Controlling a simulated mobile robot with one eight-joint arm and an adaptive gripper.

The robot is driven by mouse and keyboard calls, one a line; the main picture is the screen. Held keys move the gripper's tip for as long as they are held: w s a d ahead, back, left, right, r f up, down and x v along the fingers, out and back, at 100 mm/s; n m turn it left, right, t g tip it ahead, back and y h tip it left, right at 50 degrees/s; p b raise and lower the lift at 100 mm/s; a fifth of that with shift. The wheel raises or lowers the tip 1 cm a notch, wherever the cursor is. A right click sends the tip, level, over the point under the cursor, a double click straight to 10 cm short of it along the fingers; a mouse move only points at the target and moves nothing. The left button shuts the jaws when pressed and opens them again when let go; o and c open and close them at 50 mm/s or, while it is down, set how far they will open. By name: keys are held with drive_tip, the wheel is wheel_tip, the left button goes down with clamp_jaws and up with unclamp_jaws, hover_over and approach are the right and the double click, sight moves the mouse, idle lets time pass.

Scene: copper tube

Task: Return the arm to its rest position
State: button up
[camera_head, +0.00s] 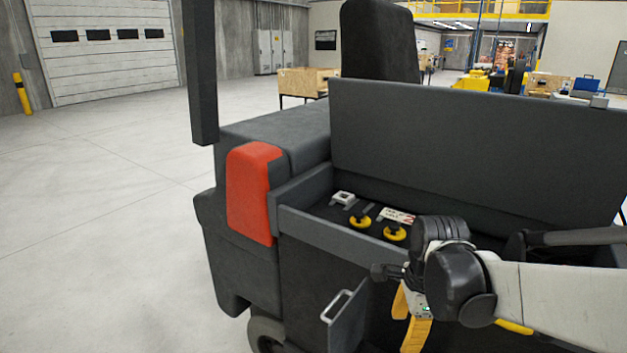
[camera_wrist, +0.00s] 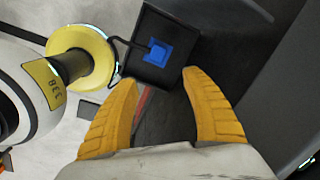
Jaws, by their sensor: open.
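My arm reaches in from the right in the head view. My gripper (camera_head: 411,318) has yellow fingers and hangs low beside the front side of a dark vehicle (camera_head: 310,290). In the wrist view my gripper (camera_wrist: 160,100) is open, its two yellow fingers spread apart with nothing between them. Past the fingertips in the wrist view is a dark square tray-like part (camera_wrist: 165,40) with a blue square (camera_wrist: 158,50) in it. A small open panel with a grey handle (camera_head: 337,305) sits just left of my gripper in the head view.
The vehicle's open top compartment (camera_head: 330,228) holds yellow round knobs (camera_head: 395,232) and a raised lid (camera_head: 480,150) stands behind it. A red panel (camera_head: 252,195) is on its left corner. Clear concrete floor (camera_head: 90,220) lies to the left.

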drive_tip(key=s+r+n+t, duration=0.5)
drive_tip(key=s+n, duration=0.5)
drive_tip(key=n, duration=0.8)
wheel_tip(320, 180, up, 2)
drive_tip(key=shift+s+a+t, duration=0.15)
drive_tip(key=shift+s+t, duration=0.2)
drive_tip(key=shift+t, duration=0.05)
drive_tip(key=shift+o, duration=0.6)
